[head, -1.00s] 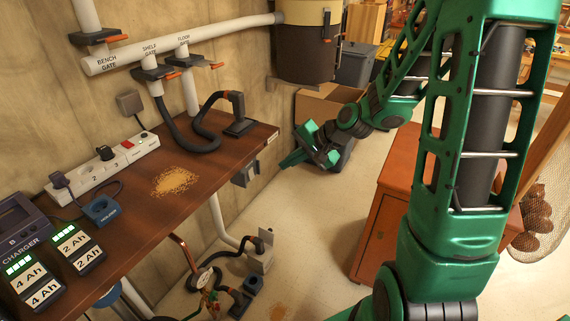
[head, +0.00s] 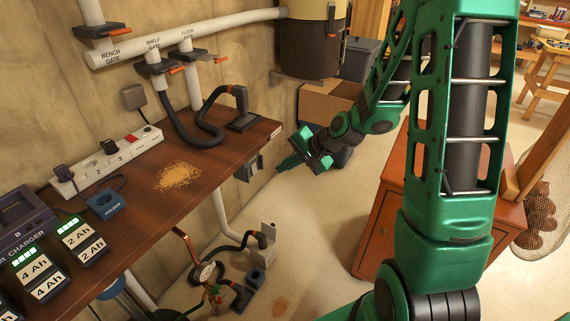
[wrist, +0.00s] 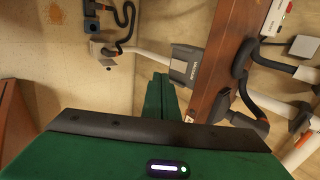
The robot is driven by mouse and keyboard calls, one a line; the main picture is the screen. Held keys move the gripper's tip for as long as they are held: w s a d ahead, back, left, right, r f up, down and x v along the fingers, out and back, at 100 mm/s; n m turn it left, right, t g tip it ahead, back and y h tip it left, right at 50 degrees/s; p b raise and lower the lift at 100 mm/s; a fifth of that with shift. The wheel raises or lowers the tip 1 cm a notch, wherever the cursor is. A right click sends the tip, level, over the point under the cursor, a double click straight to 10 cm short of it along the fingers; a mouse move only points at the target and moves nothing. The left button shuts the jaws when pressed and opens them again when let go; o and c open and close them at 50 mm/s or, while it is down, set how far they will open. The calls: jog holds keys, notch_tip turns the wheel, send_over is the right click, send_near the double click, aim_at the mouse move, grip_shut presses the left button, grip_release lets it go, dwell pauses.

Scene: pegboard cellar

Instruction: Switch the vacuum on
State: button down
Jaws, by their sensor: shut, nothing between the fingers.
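The vacuum (head: 312,45) is a tan and dark drum on the wall, joined to the white pipe.
The bench (head: 215,165) holds a white power strip (head: 110,160) with a red switch, a battery charger (head: 22,218), sawdust (head: 178,176) and a black hose nozzle (head: 240,118). Below are a pipe and floor outlet (head: 262,242).

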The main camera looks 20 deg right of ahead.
aim_at(255, 170)
jog(key=w+a+f, duration=0.5)
jog(key=w, duration=0.1)
jog(key=shift+w, duration=0.3)
jog(key=shift+a, duration=0.1)
dwell(0.3)
jog(key=shift+r, duration=0.1)
jog(key=shift+r, duration=0.7)
